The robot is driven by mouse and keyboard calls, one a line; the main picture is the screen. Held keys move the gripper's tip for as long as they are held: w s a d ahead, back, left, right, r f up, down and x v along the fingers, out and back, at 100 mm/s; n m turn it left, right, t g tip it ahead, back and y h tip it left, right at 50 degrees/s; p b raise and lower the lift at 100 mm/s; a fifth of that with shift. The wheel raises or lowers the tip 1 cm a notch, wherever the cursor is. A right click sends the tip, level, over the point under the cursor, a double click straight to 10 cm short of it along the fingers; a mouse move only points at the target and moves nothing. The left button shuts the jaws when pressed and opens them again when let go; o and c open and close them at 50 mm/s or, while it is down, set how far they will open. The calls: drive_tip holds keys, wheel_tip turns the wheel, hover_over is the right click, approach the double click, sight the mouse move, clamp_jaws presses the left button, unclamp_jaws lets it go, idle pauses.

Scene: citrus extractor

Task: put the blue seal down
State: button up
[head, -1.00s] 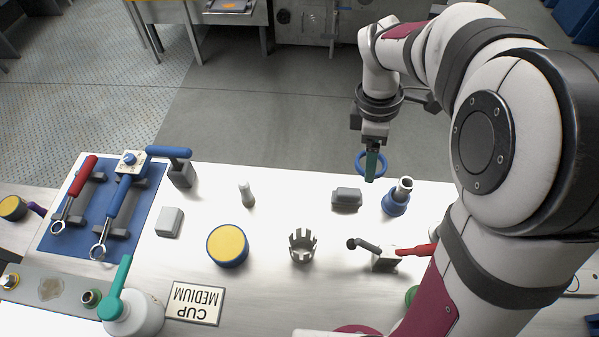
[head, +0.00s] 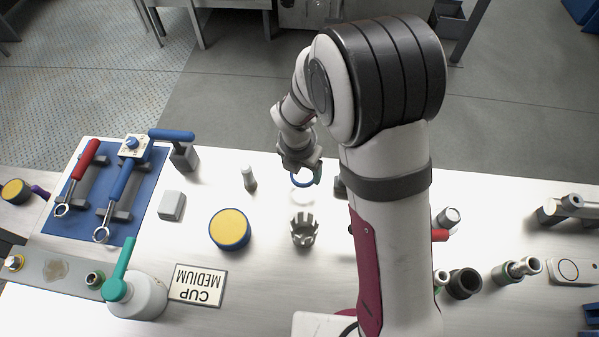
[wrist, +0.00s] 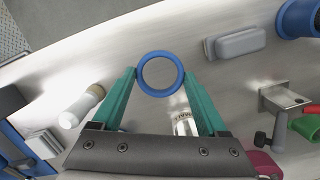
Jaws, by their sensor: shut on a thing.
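The blue seal is a plain ring. In the wrist view the blue seal (wrist: 178,88) sits between the tips of my two teal fingers, and my gripper (wrist: 160,74) is shut on its sides. In the head view my gripper (head: 304,176) holds the blue seal (head: 302,184) over the far part of the white table, with its upper part hidden by the gripper. A faint pale patch shows on the table just below it. I cannot tell exactly how high the seal is above the surface.
A grey crown-shaped holder (head: 304,232) stands just nearer than the seal. A pale peg (head: 249,179) and a yellow-topped blue tin (head: 230,229) stand to the left. A grey block (wrist: 236,43) lies to the right in the wrist view. Bare table lies between them.

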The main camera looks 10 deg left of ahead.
sight(299, 180)
drive_tip(key=shift+w+a+f, duration=0.1)
drive_tip(key=shift+a+f, duration=0.15)
drive_tip(key=shift+f, duration=0.9)
drive_tip(key=shift+a+f, duration=0.2)
drive_tip(key=shift+f, duration=0.95)
drive_tip(key=o, duration=1.2)
drive_tip(key=shift+f, duration=0.1)
drive_tip(key=shift+o, duration=0.2)
